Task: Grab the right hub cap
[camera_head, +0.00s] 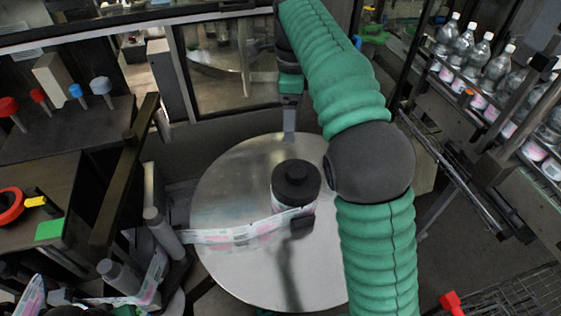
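A black hub cap (297,174) sits on top of a small label reel (307,206), which stands upright on a round metal disc (232,180). A printed label strip (240,233) runs left from the reel. My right arm, in a green sleeve with a dark elbow, crosses just right of the reel and goes up to the top edge. At its far end, a dark link with a green block and a narrow grey piece (289,118) hangs behind the reel, apart from the cap. It looks like my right gripper, but its fingers are unclear. My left gripper is not in view.
Grey rollers (162,232) stand left of the disc. A rack of clear bottles (487,70) is at the right. A bench with red and blue knobs (75,90) is at the left, with a red tape roll (10,206) below. A glazed frame (225,65) stands behind.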

